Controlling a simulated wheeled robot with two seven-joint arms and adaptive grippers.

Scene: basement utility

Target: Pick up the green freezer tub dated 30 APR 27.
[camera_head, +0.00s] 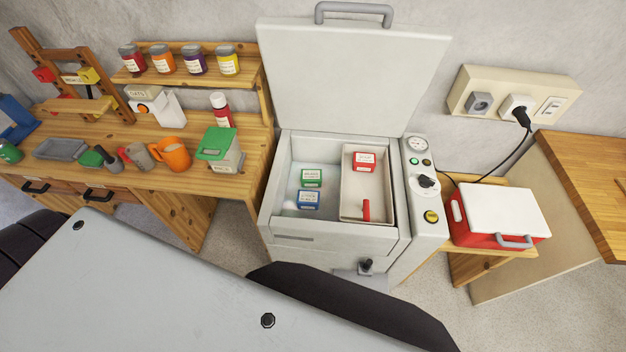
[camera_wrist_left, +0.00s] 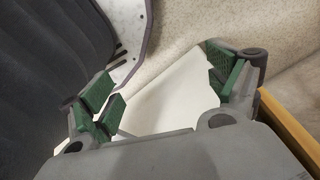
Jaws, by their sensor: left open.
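The chest freezer (camera_head: 290,250) stands with its lid (camera_head: 350,75) raised. A green tub (camera_head: 312,177) with a white label sits inside on the left, directly behind a blue tub (camera_head: 303,200). The label print is too small for me to read the date. A red tub (camera_head: 363,161) sits in the pale basket (camera_head: 365,185) on the freezer's right side. My left gripper (camera_wrist_left: 163,90) shows only in the left wrist view; its green-padded fingers are apart, with a pale surface beyond them. No tub shows there. My right gripper is not in view.
A wooden workbench (camera_head: 80,180) with jars, an orange mug (camera_head: 172,153) and a green-topped carton (camera_head: 217,150) stands left of the freezer. A red cooler (camera_head: 490,217) stands to the right. The freezer's control panel (camera_head: 425,190) borders its right side. The freezer's top opening is uncovered.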

